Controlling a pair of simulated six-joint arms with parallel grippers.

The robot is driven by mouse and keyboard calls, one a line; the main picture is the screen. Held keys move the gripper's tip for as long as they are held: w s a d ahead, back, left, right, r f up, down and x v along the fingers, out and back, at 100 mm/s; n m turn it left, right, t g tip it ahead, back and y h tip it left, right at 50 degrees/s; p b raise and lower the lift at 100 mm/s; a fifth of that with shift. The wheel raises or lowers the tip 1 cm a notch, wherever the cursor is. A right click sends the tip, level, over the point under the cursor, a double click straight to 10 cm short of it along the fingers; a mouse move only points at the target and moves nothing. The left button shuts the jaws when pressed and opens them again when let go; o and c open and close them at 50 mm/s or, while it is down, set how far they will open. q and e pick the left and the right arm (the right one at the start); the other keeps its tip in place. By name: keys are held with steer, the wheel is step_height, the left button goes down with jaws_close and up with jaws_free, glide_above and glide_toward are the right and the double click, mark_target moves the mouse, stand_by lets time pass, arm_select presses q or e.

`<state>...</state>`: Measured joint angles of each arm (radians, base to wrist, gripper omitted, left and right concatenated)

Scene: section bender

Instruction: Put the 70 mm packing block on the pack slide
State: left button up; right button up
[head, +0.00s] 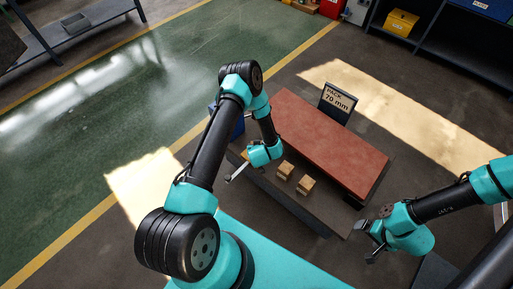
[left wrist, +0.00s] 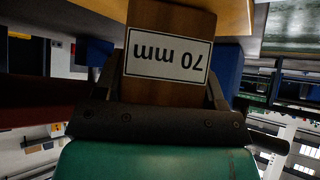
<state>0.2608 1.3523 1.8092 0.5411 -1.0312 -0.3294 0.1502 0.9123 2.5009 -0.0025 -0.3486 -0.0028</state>
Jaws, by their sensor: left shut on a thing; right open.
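The 70 mm packing block (left wrist: 168,50) is a brown wooden block with a white label, upside down in the left wrist view. My left gripper (left wrist: 163,92) is shut on it, one jaw on each side. In the head view only part of my left gripper (head: 237,173) shows, left of the dark bench, and I cannot make out the held block there. My right gripper (head: 366,241) is open and empty at the bench's near right corner. A sign (head: 338,100) reading "PACK 70 mm" stands behind a long red-topped surface (head: 325,140). I cannot tell which part is the pack slide.
Two small wooden blocks (head: 285,170) (head: 306,185) stand on the dark ledge (head: 325,208) in front of the red surface. The red top looks clear. A blue object (head: 237,126) is partly hidden behind my left arm. Shelving with a yellow bin (head: 401,22) is far off.

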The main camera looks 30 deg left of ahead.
arm_select(q)
steer(key=o, duration=1)
steer(key=shift+f, duration=0.1)
steer(key=shift+s+d+r, duration=0.1)
steer(key=shift+d+r, duration=0.05)
steer(key=shift+r, duration=0.15)
steer(key=v, duration=1.1)
steer(key=shift+s+r, duration=0.2)
steer(key=shift+d, duration=0.15)
